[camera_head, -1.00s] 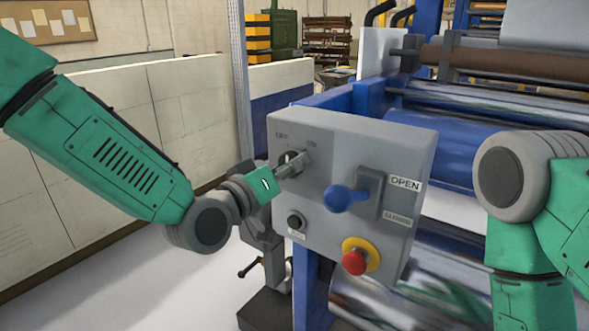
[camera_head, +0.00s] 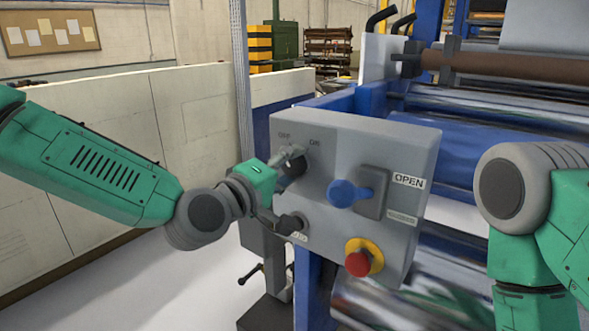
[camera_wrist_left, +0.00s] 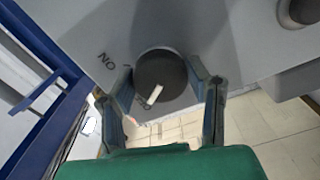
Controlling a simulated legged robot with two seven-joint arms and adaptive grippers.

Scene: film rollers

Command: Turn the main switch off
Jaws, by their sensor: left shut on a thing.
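The main switch (camera_head: 294,168) is a dark round knob at the upper left of the grey control box, below the OFF and ON labels. In the left wrist view the knob (camera_wrist_left: 160,70) carries a white pointer mark, which slants down and left, away from the ON label. My left gripper (camera_head: 284,182) reaches the knob from the left. In the left wrist view the fingers of my left gripper (camera_wrist_left: 163,80) lie on both sides of the knob and are shut on it. My right gripper is out of view.
The control box (camera_head: 340,135) also carries a blue lever (camera_head: 345,193) by OPEN, a red button (camera_head: 358,263) on a yellow ring, and a black button (camera_head: 290,223) just below my left gripper. Blue machine frame and rollers (camera_head: 500,103) stand behind. My right arm is at the right.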

